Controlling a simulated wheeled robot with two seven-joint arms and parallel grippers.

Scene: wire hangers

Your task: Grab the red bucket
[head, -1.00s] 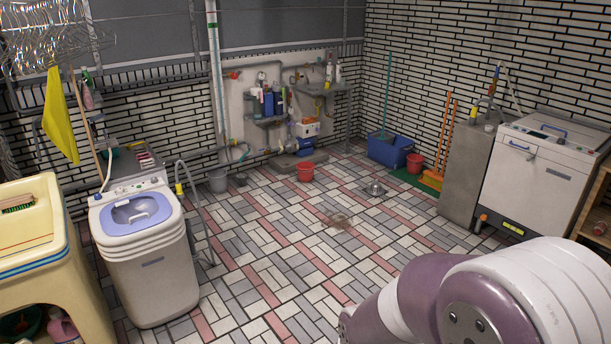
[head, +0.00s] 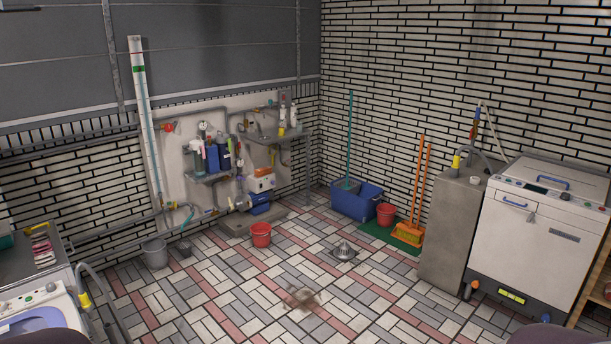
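A red bucket (head: 261,234) stands upright on the tiled floor in the middle of the head view, in front of the pipe and shelf unit. A second red bucket (head: 386,214) stands farther right, beside the blue tub, at the edge of a green mat. Both are well away from me across the floor. Neither gripper shows in the head view; only small dark purple parts of my own arms show at the bottom corners.
A grey bucket (head: 155,253) stands left of the middle red one. A blue tub (head: 357,201), an orange broom (head: 409,233) and a metal floor piece (head: 343,251) lie to the right. A white washer (head: 541,238) stands at right, another washing machine (head: 42,315) at left.

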